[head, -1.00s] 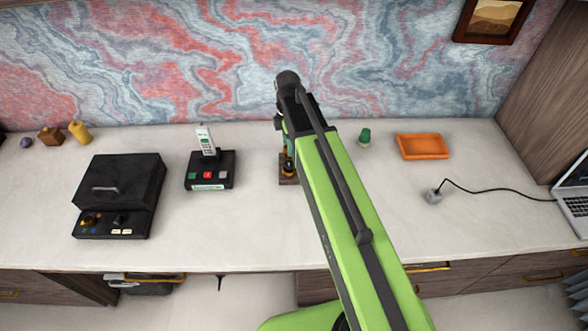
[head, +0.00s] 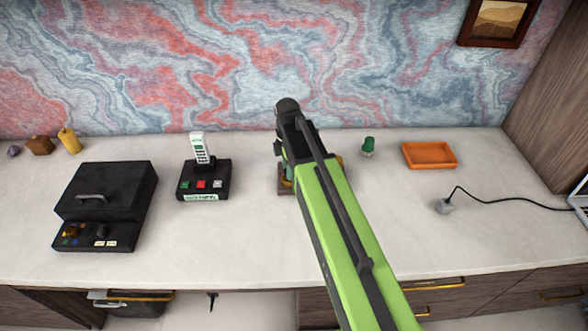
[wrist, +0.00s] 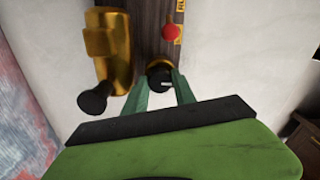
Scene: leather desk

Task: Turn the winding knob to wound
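A dark wooden device (wrist: 148,20) stands on the desk and is mostly hidden behind my arm in the head view, where its base (head: 285,192) shows. In the wrist view it carries a black round knob (wrist: 160,77) with a small white mark and a brass ring. I cannot tell if this is the winding knob, as the label is unreadable. My gripper (wrist: 161,82) has its green fingers open, one on each side of this knob; I cannot tell whether they touch it.
In the wrist view, a brass cylinder (wrist: 112,55) with a black end and a red button (wrist: 171,32) sit close to the fingers. In the head view, a black box (head: 106,190) and phone dock (head: 204,180) stand left; an orange tray (head: 429,155) and a plug (head: 444,206) lie right.

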